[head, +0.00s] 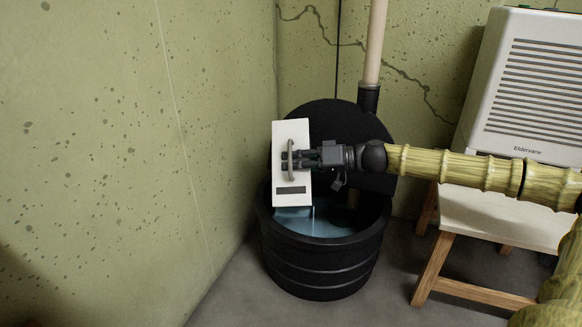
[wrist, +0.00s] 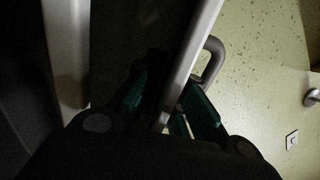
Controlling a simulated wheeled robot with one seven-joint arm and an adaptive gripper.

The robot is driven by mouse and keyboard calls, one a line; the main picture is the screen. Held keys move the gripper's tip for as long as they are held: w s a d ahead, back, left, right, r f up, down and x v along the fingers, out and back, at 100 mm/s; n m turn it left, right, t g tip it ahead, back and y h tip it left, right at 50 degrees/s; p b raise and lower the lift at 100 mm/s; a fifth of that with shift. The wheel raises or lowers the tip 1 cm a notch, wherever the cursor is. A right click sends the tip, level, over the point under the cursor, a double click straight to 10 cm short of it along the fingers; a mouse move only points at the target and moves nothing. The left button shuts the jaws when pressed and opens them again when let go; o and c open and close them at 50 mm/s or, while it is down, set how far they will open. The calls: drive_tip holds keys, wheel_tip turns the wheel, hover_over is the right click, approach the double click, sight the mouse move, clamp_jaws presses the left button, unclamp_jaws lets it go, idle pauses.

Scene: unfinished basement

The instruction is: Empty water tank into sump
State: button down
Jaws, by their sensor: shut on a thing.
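The water tank (head: 291,185) has a white front panel, a grey handle (head: 290,158) and a dark slot near its bottom. My gripper (head: 298,158) is shut on the handle from the right and holds the tank over the mouth of the black round sump (head: 320,272). Bluish water (head: 330,222) shows inside the sump. A thin pale streak runs down beside the tank's lower right corner, perhaps pouring water. In the wrist view, the teal-padded fingers (wrist: 168,100) are beside a pale panel edge and the grey handle (wrist: 213,62); their contact is dark.
A round black lid (head: 318,112) stands raised behind the sump, with a pale pipe (head: 375,45) rising beside it. A white dehumidifier (head: 525,85) stands on a wooden-legged stool (head: 432,270) at right. The cracked green wall (head: 120,150) is close on the left.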

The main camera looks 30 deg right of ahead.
drive_tip(key=shift+s+d+r+t+y+b, duration=0.1)
drive_tip(key=shift+s+d+t+y+b, duration=0.25)
drive_tip(key=shift+b, duration=1.1)
drive_tip(key=shift+s+d+r+t+y, duration=0.2)
drive_tip(key=shift+s+d+t+y, duration=0.1)
drive_tip(key=shift+s+d+y, duration=0.3)
drive_tip(key=shift+s+d+r+t+y, duration=0.15)
drive_tip(key=shift+s+d+t+y, duration=0.2)
drive_tip(key=shift+d, duration=0.4)
drive_tip(key=shift+s+d+r+t+y, duration=0.25)
drive_tip(key=shift+s+d+y, duration=0.2)
drive_tip(key=shift+d, duration=0.25)
drive_tip(key=shift+w, duration=0.1)
idle(0.3)
